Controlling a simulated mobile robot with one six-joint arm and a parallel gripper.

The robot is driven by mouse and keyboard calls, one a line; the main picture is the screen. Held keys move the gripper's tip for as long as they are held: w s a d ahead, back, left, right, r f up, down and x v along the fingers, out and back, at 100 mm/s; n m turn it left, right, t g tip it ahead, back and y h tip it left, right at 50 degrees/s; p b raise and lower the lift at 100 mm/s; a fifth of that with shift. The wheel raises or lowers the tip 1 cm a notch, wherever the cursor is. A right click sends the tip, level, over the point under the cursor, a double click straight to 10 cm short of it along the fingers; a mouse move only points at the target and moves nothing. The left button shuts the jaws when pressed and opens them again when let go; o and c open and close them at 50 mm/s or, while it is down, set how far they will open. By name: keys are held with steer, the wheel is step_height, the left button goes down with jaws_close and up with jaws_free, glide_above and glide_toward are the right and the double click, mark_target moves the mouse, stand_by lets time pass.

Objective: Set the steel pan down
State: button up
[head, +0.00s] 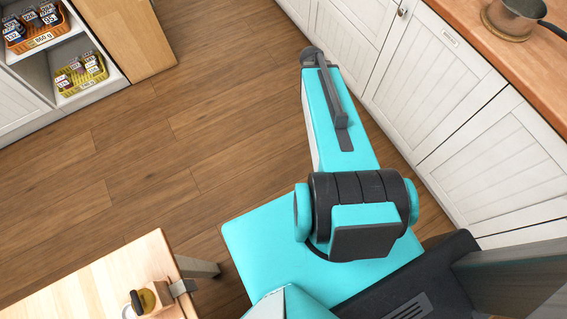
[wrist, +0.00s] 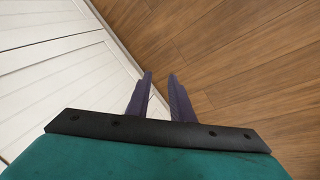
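A small metal pan (head: 513,16) with a dark handle sits on the wooden countertop (head: 480,48) at the top right of the head view. The picture's top edge cuts it off, and I cannot tell for sure that it is the steel pan. My gripper (wrist: 160,76) shows in the wrist view with its two dark fingers apart and nothing between them. It is over the floor beside white cabinet fronts, away from the pan. The pan is not in the wrist view.
White cabinets (head: 437,78) run below the countertop, close to my arm's right. Shelves at the upper left hold an orange basket (head: 35,38) and a yellow basket (head: 82,76) of packets. A wooden table (head: 88,284) stands at the lower left. The wooden floor (head: 150,155) between is clear.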

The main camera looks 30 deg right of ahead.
steer(key=s+a+f+n+g+y, duration=0.1)
steer(key=s+a+f+n, duration=0.2)
steer(key=a, duration=0.6)
steer(key=s+a+f+n+g+y, duration=0.1)
steer(key=s+a+f+n+g, duration=0.1)
steer(key=s+a+f, duration=0.4)
steer(key=s+a+f+n+g+y, duration=0.1)
steer(key=s+a+f+n+y, duration=0.1)
steer(key=s+a+f, duration=0.3)
steer(key=s+a+n, duration=0.1)
steer(key=s+a, duration=0.3)
steer(key=a, duration=0.4)
steer(key=shift+s+a+f+n, duration=0.15)
steer(key=shift+a+f+n, duration=0.15)
steer(key=shift+f, duration=0.05)
